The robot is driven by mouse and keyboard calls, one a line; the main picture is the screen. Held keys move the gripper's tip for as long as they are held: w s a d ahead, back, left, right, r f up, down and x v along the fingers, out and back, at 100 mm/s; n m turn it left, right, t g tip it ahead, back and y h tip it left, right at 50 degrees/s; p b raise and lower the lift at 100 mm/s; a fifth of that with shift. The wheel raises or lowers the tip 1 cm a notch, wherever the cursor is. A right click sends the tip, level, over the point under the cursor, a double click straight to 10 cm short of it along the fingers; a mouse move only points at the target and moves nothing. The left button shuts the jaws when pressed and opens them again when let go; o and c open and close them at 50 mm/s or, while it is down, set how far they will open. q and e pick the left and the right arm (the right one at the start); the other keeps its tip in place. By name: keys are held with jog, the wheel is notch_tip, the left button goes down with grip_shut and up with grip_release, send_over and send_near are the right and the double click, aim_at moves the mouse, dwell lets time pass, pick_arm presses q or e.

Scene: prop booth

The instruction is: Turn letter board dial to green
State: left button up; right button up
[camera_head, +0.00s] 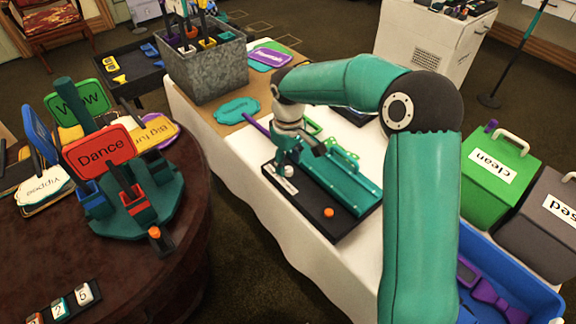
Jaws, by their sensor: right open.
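A black board (338,232) with a teal mechanism (340,178) lies on the white-clothed table. An orange knob (328,212) sits near its front corner. A small white round part (289,171) shows at its left, close below my right gripper. I cannot tell which part is the dial or which colour it points to. My right gripper (297,155) is open and points down over the left part of the board. The arm comes in from the right and hides some of the board. Contact cannot be told. My left gripper is out of view.
A round dark table (190,235) at left bears a teal stand (125,222) with several word signs, including a red "Dance" sign (100,149). A grey bin (208,75) stands behind. A green box (492,172) and blue crate (535,290) are at right.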

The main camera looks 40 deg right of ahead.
aim_at(288, 169)
notch_tip(288, 169, up, 10)
dwell(0.4)
dwell(0.3)
